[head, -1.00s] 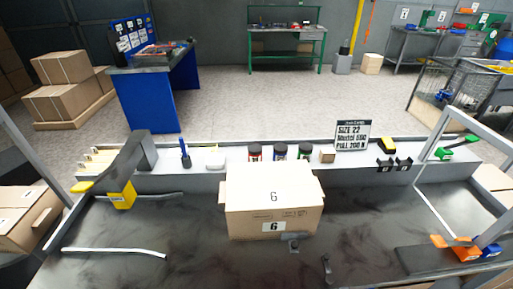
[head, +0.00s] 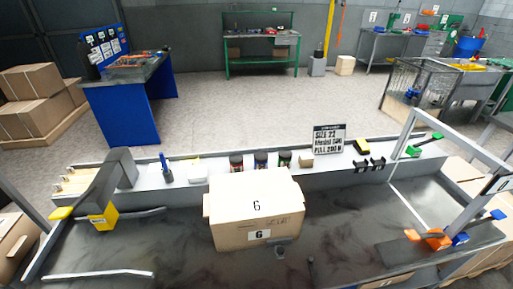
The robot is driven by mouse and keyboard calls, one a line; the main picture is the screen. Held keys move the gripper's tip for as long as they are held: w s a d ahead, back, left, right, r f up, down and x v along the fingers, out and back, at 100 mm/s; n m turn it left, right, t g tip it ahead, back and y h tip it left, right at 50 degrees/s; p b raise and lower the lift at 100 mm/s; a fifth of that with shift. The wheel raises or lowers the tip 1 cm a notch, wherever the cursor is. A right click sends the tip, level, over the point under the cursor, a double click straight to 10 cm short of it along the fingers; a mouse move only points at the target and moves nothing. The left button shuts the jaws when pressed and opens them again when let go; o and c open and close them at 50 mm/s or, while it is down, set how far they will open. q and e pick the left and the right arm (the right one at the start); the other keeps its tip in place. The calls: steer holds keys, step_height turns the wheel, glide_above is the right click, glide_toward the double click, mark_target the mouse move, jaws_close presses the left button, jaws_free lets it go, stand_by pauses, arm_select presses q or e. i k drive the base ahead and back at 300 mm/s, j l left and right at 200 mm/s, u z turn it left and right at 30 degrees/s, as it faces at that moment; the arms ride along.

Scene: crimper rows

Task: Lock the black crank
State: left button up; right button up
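No crank can be made out for sure. A small dark upright piece (head: 311,268) stands on the dark bench top in front of the carton, and a small grey block (head: 280,251) sits beside it at the carton's front edge; both are too small to identify. A grey tool with a yellow handle and yellow block (head: 103,216) stands at the left of the bench. An orange block (head: 437,240) with an orange lever and a blue block (head: 460,239) with a blue lever sit on a dark base at the right. Neither of my grippers is in view.
A closed carton marked 6 (head: 257,209) fills the middle of the bench. Behind it, a grey shelf holds several jars (head: 260,160), a size sign (head: 329,139) and black brackets (head: 369,164). A grey frame (head: 470,185) rises at right. Bare bench top lies left of the carton.

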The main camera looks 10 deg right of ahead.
mark_target(316, 280)
steer(key=l+z, duration=0.1)
steer(key=z, duration=0.85)
steer(key=k+j+u, duration=0.55)
steer(key=k+j, duration=0.15)
steer(key=k+j+u, duration=0.25)
steer(key=j, duration=0.4)
